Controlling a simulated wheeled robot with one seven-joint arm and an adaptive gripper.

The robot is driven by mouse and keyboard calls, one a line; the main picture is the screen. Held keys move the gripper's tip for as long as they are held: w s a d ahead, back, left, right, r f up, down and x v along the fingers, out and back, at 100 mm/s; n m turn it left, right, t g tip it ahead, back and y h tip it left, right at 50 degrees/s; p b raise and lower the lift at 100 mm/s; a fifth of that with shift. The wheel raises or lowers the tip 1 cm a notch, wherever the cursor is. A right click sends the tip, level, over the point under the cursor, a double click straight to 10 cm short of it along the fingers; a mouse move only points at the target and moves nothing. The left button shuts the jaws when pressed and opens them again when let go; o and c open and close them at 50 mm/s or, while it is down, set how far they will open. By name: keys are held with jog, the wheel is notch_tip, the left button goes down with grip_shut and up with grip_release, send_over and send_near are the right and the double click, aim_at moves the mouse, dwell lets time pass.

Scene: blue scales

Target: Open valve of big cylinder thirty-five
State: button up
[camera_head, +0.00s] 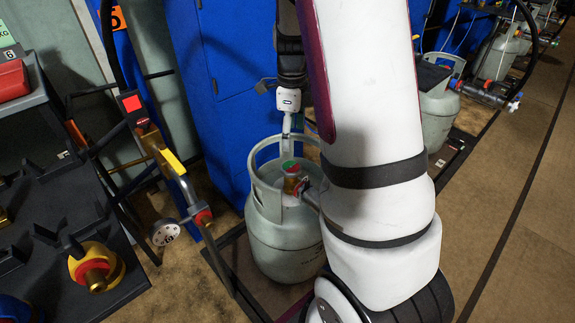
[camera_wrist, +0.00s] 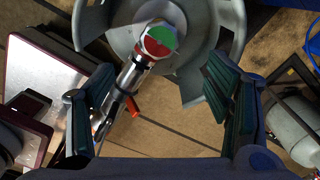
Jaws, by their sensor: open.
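A grey gas cylinder (camera_head: 285,240) stands upright beside the blue cabinet, with an open collar around its top. Its valve (camera_head: 291,170) has a round red and green cap. A connector with a red lever joins the valve from the side. No cylinder number is readable. In the wrist view the valve cap (camera_wrist: 158,40) lies beyond the fingertips, near the top, inside the grey collar (camera_wrist: 228,20); the metal connector (camera_wrist: 130,78) and red lever (camera_wrist: 133,106) run down-left from it. My gripper (camera_wrist: 158,85) is open and empty, fingers apart on either side.
The blue cabinet (camera_head: 232,100) stands behind the cylinder. A black rack (camera_head: 75,200) with brass and yellow fittings is at left, beside a gauge tool (camera_head: 165,232). Another grey cylinder (camera_head: 437,115) stands at right. Brown floor (camera_head: 520,200) at right is clear.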

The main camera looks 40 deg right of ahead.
aim_at(291, 167)
notch_tip(291, 167, down, 11)
jog(key=b, duration=0.4)
jog(key=shift+b, duration=0.3)
jog(key=c, duration=1.1)
